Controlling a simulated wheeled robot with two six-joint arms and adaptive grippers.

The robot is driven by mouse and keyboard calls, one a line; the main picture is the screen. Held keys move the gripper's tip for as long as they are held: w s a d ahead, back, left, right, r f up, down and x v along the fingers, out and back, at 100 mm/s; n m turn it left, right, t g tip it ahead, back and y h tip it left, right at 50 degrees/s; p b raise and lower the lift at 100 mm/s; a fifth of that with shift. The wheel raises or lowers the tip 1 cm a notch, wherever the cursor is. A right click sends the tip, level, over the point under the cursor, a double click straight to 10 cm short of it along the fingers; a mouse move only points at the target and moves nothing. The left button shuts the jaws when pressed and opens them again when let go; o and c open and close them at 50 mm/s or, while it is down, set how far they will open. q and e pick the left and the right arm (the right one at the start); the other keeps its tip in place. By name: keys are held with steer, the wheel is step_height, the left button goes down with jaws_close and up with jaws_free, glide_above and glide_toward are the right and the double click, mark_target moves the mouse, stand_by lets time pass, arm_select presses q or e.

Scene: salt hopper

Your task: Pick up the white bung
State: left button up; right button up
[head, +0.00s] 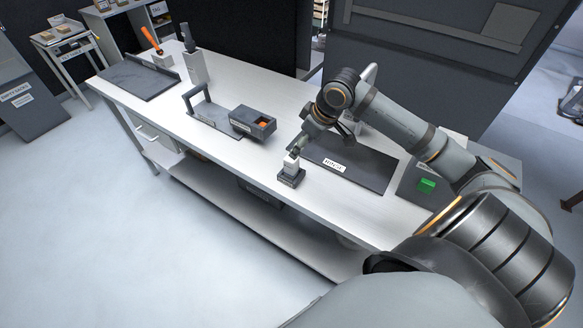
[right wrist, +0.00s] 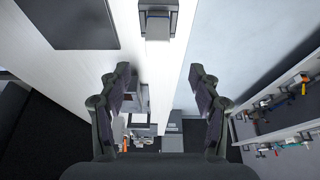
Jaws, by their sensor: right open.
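The white bung (head: 291,163) stands upright in a small dark holder (head: 290,179) near the front edge of the workbench. My right gripper (head: 299,146) is just above and behind it in the head view. In the right wrist view the bung (right wrist: 158,28) shows at the top, ahead of the gap between the fingers. The right gripper (right wrist: 160,82) is open there, with nothing between its fingers. I cannot tell from the head view whether a finger touches the bung. My left gripper is not in view.
A dark labelled mat (head: 365,168) lies right of the holder on the workbench (head: 240,172). A dark box (head: 253,121) with something orange inside and a handled stand (head: 203,112) are to the left. A grey box with a green patch (head: 426,185) stands at the right end.

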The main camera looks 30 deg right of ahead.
mark_target(296, 160)
steer(key=shift+w+x, duration=0.15)
steer(key=shift+x, duration=1)
steer(key=shift+w+x, duration=0.15)
steer(key=shift+x, duration=0.95)
steer(key=shift+w+f, duration=0.1)
steer(key=shift+f, duration=0.1)
steer(key=p+x, duration=0.1)
steer(key=x, duration=0.3)
steer(key=shift+w+f, duration=0.15)
steer(key=shift+f, duration=0.15)
steer(key=c, duration=1.3)
steer(key=shift+r, duration=0.15)
